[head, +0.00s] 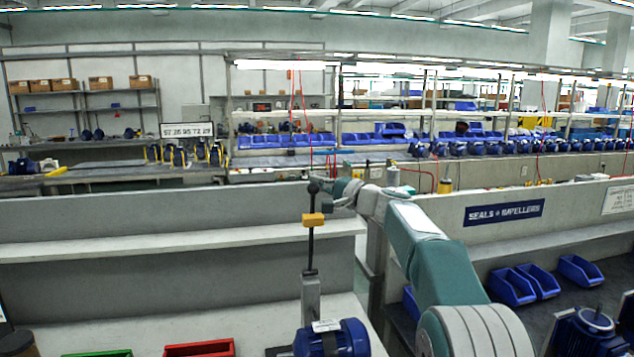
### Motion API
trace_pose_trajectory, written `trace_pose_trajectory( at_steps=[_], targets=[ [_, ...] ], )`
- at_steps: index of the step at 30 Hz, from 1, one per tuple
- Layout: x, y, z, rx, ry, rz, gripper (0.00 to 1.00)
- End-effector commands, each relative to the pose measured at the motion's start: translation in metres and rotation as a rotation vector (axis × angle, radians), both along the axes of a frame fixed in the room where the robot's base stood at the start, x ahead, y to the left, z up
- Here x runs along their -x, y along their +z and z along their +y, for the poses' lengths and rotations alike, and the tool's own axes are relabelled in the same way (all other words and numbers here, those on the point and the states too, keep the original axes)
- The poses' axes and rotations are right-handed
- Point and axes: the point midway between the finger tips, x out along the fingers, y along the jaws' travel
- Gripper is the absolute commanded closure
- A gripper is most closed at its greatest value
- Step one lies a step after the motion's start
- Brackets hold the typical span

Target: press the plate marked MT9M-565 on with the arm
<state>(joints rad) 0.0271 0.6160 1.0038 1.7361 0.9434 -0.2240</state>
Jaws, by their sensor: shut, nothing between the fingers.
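My gripper (328,192) is at the end of my teal and white arm, in the middle of the head view. It is small in the picture and looks shut and empty. It is beside the dark top of an upright black rod (311,250); I cannot tell whether they touch. The rod has an orange block (313,219) on it and rises from a grey post (311,297). A blue motor (345,341) stands at the foot of the post, with a small white plate (326,325) on top. The plate's marking is too small to read.
A green bin (97,353) and a red bin (199,348) are at the front left. Blue bins (511,287) and another blue motor (586,331) are on the right. A grey partition (150,210) with a ledge stands behind the bench. The bench's middle left is clear.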

Motion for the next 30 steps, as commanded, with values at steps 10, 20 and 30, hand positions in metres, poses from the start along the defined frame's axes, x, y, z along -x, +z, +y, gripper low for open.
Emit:
trace_pose_trajectory(
  at_steps=[10,20,30],
  targets=[
    [0.019,-0.002,0.002,0.001,0.001,-0.001,1.00],
    [0.019,-0.003,0.002,0.001,0.001,-0.002,1.00],
    [0.033,-0.005,-0.001,-0.011,0.000,-0.054,1.00]
  ],
)
